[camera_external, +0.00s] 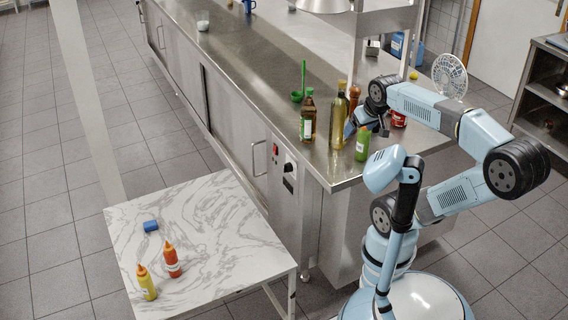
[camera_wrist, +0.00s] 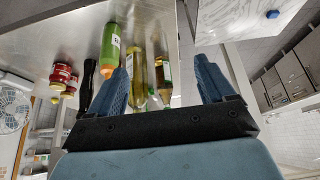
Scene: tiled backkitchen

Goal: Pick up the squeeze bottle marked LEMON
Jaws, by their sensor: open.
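On the marble table stand a yellow squeeze bottle (camera_external: 147,283) and an orange-red squeeze bottle (camera_external: 172,260), both upright. I cannot read any label, so I cannot tell which one says LEMON. My gripper (camera_external: 362,122) is over the counter end, close to the green bottle. In the wrist view my gripper (camera_wrist: 162,87) has its fingers wide apart, with nothing held.
Red tins (camera_external: 398,118), a pepper mill (camera_external: 354,92) and a white fan (camera_external: 449,76) are nearby. A blue sponge (camera_external: 151,226) lies on the marble table (camera_external: 215,215), otherwise mostly clear.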

